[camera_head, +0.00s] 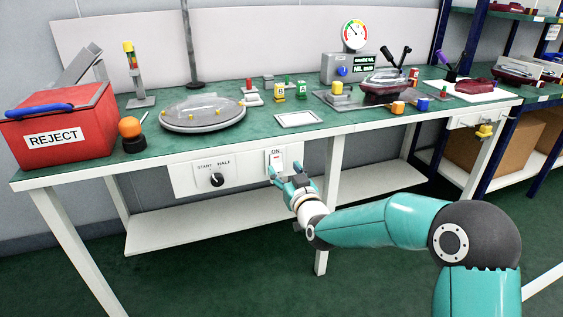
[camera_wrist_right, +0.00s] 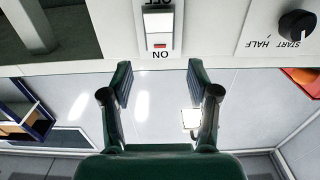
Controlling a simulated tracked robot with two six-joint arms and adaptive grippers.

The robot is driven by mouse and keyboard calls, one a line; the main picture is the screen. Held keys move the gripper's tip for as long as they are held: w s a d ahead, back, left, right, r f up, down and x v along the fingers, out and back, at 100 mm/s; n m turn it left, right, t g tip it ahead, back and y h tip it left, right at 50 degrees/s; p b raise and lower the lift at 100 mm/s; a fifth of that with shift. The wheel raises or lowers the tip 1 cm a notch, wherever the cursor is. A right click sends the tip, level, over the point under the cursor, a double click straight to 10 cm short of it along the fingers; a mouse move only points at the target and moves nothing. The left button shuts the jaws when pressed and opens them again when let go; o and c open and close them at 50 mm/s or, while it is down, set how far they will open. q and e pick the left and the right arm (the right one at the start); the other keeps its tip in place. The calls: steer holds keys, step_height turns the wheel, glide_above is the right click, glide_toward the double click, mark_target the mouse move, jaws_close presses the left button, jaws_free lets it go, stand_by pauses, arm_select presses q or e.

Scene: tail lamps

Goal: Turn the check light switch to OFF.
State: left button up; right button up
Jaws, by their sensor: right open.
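The check light switch (camera_head: 277,160) is a white rocker on a white panel on the front of the bench. It also shows in the right wrist view (camera_wrist_right: 158,25), upside down, with ON at its lower edge and OFF at the top edge. A small red mark lies at the ON end. My right gripper (camera_head: 285,171) is just in front of the switch panel, open and empty. In the wrist view its two fingers (camera_wrist_right: 158,77) spread wide, with the switch beyond the gap between them. I see no contact. My left gripper is out of view.
A black START/HALF knob (camera_head: 217,180) sits on the panel left of the switch. The green bench top (camera_head: 190,143) overhangs above. A white lower shelf (camera_head: 200,223) and a bench leg (camera_head: 333,180) are close to my right arm.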

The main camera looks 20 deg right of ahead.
mark_target(276, 158)
steer(key=shift+w+a, duration=0.15)
steer(key=shift+w, duration=2.7)
jaws_close()
steer(key=shift+f+b, duration=0.2)
steer(key=shift+b, duration=0.45)
steer(key=t+b, duration=0.1)
steer(key=b, duration=0.5)
steer(key=f+t+b, duration=0.1)
steer(key=t+b, duration=0.1)
steer(key=b, duration=0.3)
steer(key=shift+s+f+b, duration=0.2)
steer(key=shift+s+b, duration=0.1)
steer(key=shift+b, duration=0.1)
steer(key=shift+t+b, duration=0.35)
steer(key=shift+t, duration=0.15)
steer(key=shift+r+t+p, duration=0.2)
steer(key=shift+t+p, duration=0.1)
